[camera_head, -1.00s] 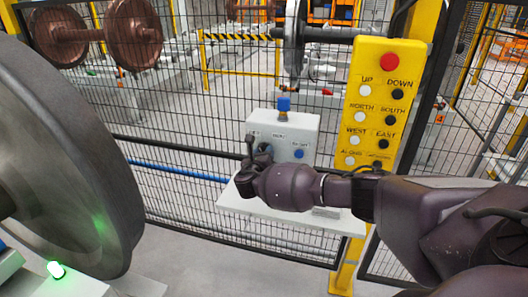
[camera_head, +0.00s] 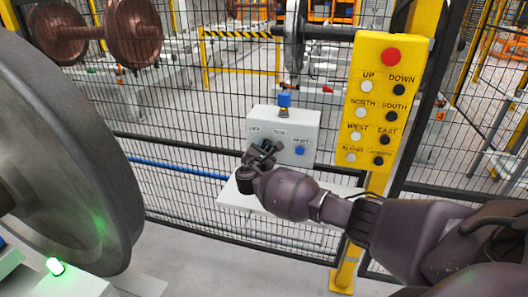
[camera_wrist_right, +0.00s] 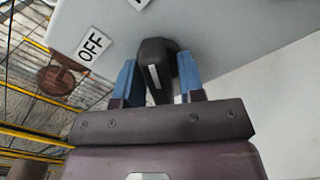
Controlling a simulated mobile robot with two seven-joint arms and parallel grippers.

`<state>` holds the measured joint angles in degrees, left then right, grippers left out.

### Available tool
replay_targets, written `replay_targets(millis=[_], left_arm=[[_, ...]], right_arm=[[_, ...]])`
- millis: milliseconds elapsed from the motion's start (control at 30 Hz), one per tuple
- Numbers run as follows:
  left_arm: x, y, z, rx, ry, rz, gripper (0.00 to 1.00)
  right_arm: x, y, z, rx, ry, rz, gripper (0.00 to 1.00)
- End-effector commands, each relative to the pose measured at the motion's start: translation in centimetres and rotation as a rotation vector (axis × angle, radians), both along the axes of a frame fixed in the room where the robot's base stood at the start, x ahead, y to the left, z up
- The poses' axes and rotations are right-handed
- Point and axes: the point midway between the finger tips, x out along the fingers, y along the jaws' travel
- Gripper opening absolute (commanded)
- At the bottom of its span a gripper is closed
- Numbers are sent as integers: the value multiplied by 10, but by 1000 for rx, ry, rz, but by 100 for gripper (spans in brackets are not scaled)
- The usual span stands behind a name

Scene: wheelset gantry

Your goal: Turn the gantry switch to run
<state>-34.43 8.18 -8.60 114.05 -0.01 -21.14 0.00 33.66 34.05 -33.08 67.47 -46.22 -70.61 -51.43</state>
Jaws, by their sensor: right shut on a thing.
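The gantry switch is a black rotary knob (camera_wrist_right: 158,52) with a white pointer line, on the face of a light grey control box (camera_head: 308,135). In the right wrist view it sits between the two blue fingers of my right gripper (camera_wrist_right: 158,84), which are shut on it. An OFF label (camera_wrist_right: 94,44) shows on the box left of the knob; another label is cut off at the top edge. In the head view my right gripper (camera_head: 262,150) is tilted at the box's lower left and hides the knob. My left gripper is not in view.
A blue button (camera_head: 300,150) is right of my gripper on the box. A yellow pendant panel (camera_head: 372,105) with several buttons stands to the right. A black mesh fence (camera_head: 190,130) runs behind. A large steel wheel (camera_head: 60,150) fills the left side.

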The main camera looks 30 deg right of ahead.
Motion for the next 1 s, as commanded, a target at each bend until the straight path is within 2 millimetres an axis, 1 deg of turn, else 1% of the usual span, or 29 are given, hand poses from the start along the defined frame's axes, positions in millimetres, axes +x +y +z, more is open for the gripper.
replay_targets(millis=[33,400,1000], left_arm=[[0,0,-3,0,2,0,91],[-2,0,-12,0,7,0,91],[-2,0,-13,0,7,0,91]], right_arm=[[-1,1,-4,24,-22,0,12],[-1,1,-3,140,-161,0,12],[-1,1,-2,166,-191,-1,12]])
